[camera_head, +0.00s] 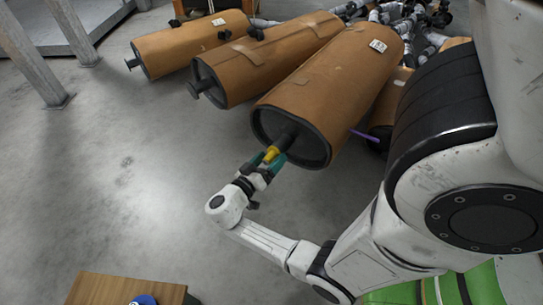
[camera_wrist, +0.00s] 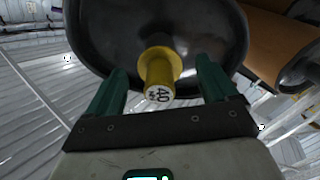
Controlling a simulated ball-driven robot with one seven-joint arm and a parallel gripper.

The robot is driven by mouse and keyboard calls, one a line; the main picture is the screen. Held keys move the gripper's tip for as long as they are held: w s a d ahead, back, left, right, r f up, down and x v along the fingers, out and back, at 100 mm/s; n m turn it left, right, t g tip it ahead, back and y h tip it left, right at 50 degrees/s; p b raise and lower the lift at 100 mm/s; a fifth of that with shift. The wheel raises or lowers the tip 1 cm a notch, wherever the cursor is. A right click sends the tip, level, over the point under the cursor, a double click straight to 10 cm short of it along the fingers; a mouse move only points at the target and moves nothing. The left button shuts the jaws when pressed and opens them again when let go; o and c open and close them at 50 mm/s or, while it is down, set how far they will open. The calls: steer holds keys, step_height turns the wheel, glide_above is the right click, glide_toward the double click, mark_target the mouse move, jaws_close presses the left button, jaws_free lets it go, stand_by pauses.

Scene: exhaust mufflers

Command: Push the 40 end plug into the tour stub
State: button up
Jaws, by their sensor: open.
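The yellow 40 end plug (camera_head: 270,154) is at the near end of the dark stub (camera_head: 287,139) on the end face of the nearest brown muffler (camera_head: 325,85). In the wrist view the plug (camera_wrist: 160,68) shows its white end marked 40 and a wider yellow collar behind. How deep it sits in the stub is hidden. My gripper (camera_head: 268,161) is open, with one green finger on each side of the plug. In the wrist view, gaps show between the plug and both fingers. The label on the muffler is too small to read.
Two more brown mufflers, one in the middle (camera_head: 270,60) and one further left (camera_head: 190,45), lie alongside. Another muffler is partly hidden at right, near a thin purple rod (camera_head: 362,135). A wooden table (camera_head: 110,290) stands at the lower left. The grey floor at left is clear.

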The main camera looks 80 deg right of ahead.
steer(key=p+v, duration=0.1)
steer(key=v, duration=0.8)
steer(key=shift+p, duration=0.3)
steer(key=shift+a, duration=0.1)
